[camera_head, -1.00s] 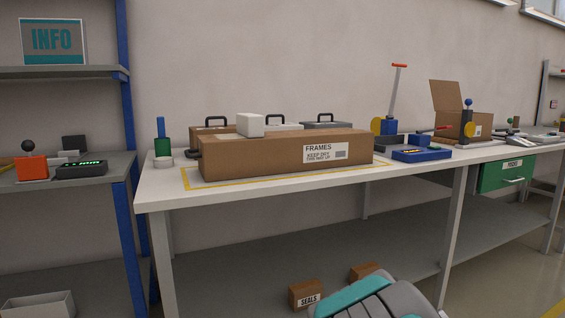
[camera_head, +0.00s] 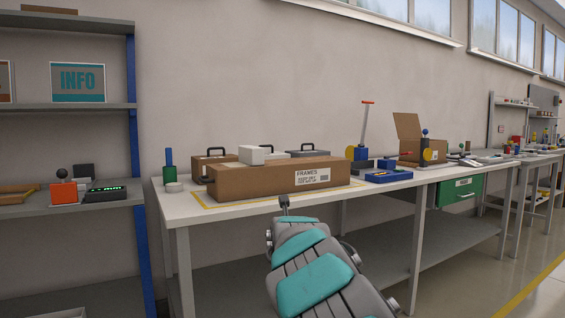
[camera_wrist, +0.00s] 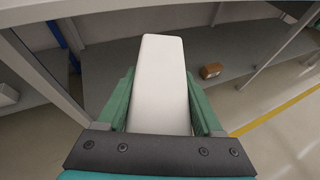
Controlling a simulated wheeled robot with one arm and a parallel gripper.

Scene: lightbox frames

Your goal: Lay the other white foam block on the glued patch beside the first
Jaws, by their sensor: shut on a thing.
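My gripper (camera_wrist: 158,78) is shut on a white foam block (camera_wrist: 160,60) in the wrist view, with a green jaw along each side. The block points away from the wrist, over the lower shelf and floor beyond. The first white foam block (camera_head: 252,156) rests on top of the long brown FRAMES carton (camera_head: 245,184), toward its left half. My arm rises in front of the bench in the head view, below and apart from the carton; the held block cannot be made out there. I cannot clearly make out the glued patch.
The carton stands on a white bench (camera_head: 186,211) inside a yellow outline. Cases (camera_head: 308,149) stand behind it. A green cylinder (camera_head: 169,172) is left, and a blue tray (camera_head: 388,176) is right. The carton top right of the first block looks clear.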

